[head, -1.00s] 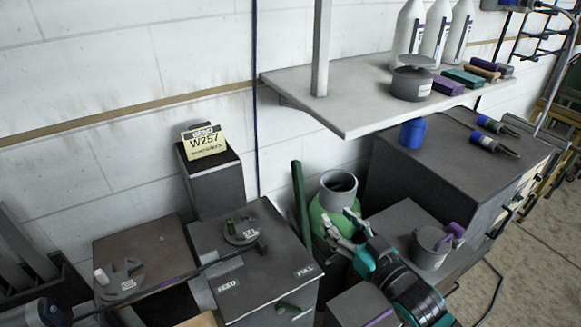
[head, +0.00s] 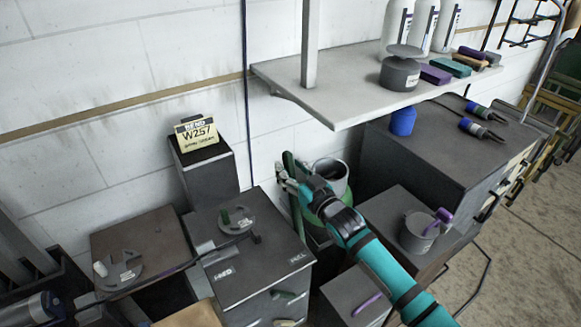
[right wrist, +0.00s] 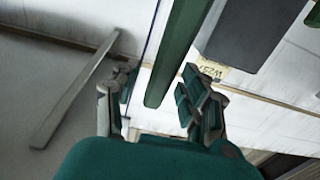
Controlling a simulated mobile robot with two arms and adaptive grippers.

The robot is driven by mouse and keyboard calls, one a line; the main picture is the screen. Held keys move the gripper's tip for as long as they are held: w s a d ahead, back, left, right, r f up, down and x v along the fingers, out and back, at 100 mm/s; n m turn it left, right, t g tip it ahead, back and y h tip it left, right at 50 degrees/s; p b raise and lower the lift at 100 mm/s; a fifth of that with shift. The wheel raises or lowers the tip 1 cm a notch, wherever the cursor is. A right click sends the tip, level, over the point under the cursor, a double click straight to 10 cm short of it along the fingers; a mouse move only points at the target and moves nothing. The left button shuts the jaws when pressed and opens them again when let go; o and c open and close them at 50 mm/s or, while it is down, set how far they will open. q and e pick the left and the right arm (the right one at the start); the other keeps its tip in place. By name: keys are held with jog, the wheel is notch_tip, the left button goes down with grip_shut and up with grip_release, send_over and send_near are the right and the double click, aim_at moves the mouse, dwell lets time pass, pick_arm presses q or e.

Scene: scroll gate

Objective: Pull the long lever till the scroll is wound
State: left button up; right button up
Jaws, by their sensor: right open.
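The long lever appears to be the upright dark green bar (head: 297,222) beside the grey box marked PULL (head: 262,262). My right gripper (head: 287,172) is at the bar's upper part, with its arm reaching in from the lower right. In the right wrist view, the green bar (right wrist: 180,48) runs down from the top edge, and its end lies between the spread fingers (right wrist: 158,92). The gripper is open, with gaps showing beside the bar; I cannot tell whether a finger touches it. I cannot make out a scroll.
A W257 card (head: 197,134) stands on a grey pedestal (head: 207,180). A shelf (head: 340,105) with bottles overhangs the area behind my right gripper. A green container with a grey collar (head: 333,172) stands just behind the gripper. A mug (head: 417,236) sits on a cabinet to the right.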

jog(key=shift+w+a, duration=0.15)
grip_shut()
dwell(0.4)
